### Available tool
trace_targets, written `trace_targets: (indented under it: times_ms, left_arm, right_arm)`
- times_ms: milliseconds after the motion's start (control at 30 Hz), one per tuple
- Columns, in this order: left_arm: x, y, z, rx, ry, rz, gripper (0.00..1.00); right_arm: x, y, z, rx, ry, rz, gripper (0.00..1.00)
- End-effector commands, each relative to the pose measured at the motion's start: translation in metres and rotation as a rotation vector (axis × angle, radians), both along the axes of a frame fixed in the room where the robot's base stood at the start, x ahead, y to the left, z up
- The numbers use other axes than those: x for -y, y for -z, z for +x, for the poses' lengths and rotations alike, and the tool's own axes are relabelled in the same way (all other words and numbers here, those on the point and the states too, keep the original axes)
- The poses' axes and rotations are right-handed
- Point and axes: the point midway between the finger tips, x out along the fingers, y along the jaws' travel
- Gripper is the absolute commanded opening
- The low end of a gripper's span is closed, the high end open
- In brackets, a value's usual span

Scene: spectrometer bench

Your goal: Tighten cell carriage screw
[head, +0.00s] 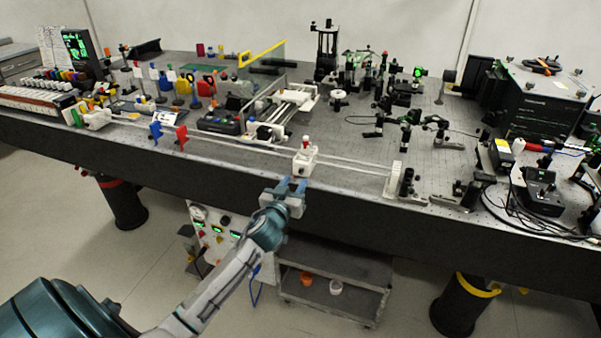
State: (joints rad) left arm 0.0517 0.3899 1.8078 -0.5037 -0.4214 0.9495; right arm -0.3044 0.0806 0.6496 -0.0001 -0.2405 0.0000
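A small white cell carriage (305,161) sits on two long pale rails (238,148) near the front edge of the optical bench (435,180). A small reddish screw or cap (306,140) shows on top of the carriage. My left gripper (292,183) is just in front of and below the carriage, at the bench's front edge. Its two blue fingers point toward the carriage and look apart, with nothing seen between them. Whether a fingertip touches the carriage cannot be told. My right gripper is out of the picture.
Red and blue flag-like pieces (182,137) stand by the rails at left. A white end block (396,178) closes the rails at right. Optics mounts (350,70) crowd the back. Dark boxes and cables (540,190) fill the right. A cart (335,285) stands below.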

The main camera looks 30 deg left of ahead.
Motion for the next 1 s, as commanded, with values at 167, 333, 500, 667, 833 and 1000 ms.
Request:
trace_targets:
  times_ms: [167, 333, 500, 667, 833, 1000]
  left_arm:
    - [-0.007, -0.002, 0.028, -0.001, -0.002, 0.000, 0.37]
    - [-0.010, 0.000, 0.040, -0.002, -0.001, 0.000, 0.37]
    - [-0.010, 0.001, 0.043, -0.002, 0.000, 0.001, 0.37]
    - [-0.010, 0.001, 0.043, -0.002, 0.000, 0.001, 0.35]
    - [-0.010, 0.001, 0.043, -0.002, 0.000, 0.001, 0.01]
    - [-0.010, 0.001, 0.043, -0.003, 0.000, 0.002, 0.00]
  right_arm:
    - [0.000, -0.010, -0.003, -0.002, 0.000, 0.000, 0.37]
    - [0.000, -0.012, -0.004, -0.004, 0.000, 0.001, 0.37]
    - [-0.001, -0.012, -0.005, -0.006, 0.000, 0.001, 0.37]
    - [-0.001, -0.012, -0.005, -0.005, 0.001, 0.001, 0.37]
    - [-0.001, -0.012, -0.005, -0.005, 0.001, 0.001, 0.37]
    - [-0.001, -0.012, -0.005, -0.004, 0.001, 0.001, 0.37]
